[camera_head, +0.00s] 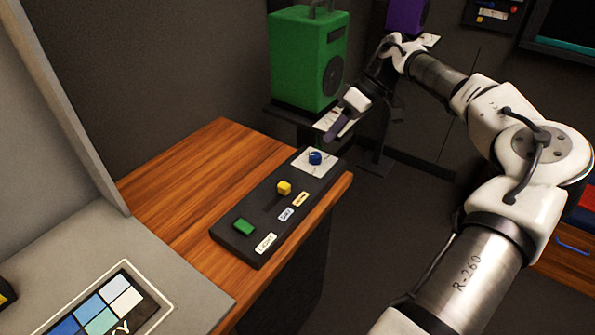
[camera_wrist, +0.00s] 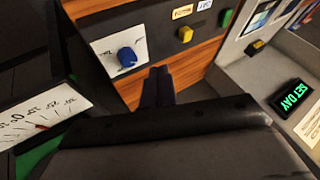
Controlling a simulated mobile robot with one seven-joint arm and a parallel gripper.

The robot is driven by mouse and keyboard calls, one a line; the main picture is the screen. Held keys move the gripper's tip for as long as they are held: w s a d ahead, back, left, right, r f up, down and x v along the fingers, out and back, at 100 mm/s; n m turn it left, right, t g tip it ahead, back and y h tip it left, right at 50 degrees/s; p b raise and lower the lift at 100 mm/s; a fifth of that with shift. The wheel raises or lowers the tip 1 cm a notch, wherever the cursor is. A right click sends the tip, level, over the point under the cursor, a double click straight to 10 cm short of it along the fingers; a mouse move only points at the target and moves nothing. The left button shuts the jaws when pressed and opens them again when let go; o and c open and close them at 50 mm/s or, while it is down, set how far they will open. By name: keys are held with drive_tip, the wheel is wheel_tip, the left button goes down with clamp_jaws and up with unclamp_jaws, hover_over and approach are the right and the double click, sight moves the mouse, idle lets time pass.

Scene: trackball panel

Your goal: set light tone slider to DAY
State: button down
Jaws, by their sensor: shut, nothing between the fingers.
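The yellow slider knob (camera_head: 284,188) sits on the black panel (camera_head: 255,208), at the end of its slot toward the blue knob. It is level with the orange-lettered label (camera_head: 300,199). A pale label (camera_head: 286,214), its text too small to read surely, lies nearer the slot's other end. The yellow knob also shows in the wrist view (camera_wrist: 185,34). My gripper (camera_head: 334,135) is shut and empty, above and beyond the far end of the panel, apart from the slider. Its fingers (camera_wrist: 158,73) also show in the wrist view, beside the blue knob.
A blue knob (camera_head: 315,157) on a white plate and a green button (camera_head: 243,227) flank the slider. A wooden desk (camera_head: 190,185) carries the panel. A green box (camera_head: 308,58) stands behind my gripper. A small display (camera_wrist: 291,98) reads "SET DAY". Dial gauge (camera_wrist: 35,115) at left.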

drive_tip(key=p, duration=0.2)
approach(297, 185)
drive_tip(key=a+f, duration=0.1)
drive_tip(key=w+a+f, duration=0.1)
drive_tip(key=a+f, duration=0.1)
drive_tip(key=f, duration=0.1)
drive_tip(key=shift+w+a, duration=0.3)
drive_tip(key=shift+w, duration=0.05)
drive_tip(key=s, duration=0.1)
drive_tip(key=s+a+p, duration=0.1)
drive_tip(key=shift+s+a+r+p, duration=0.1)
drive_tip(key=shift+s+a+p, duration=0.2)
drive_tip(key=shift+s+a, duration=0.25)
drive_tip(key=shift+s, duration=0.1)
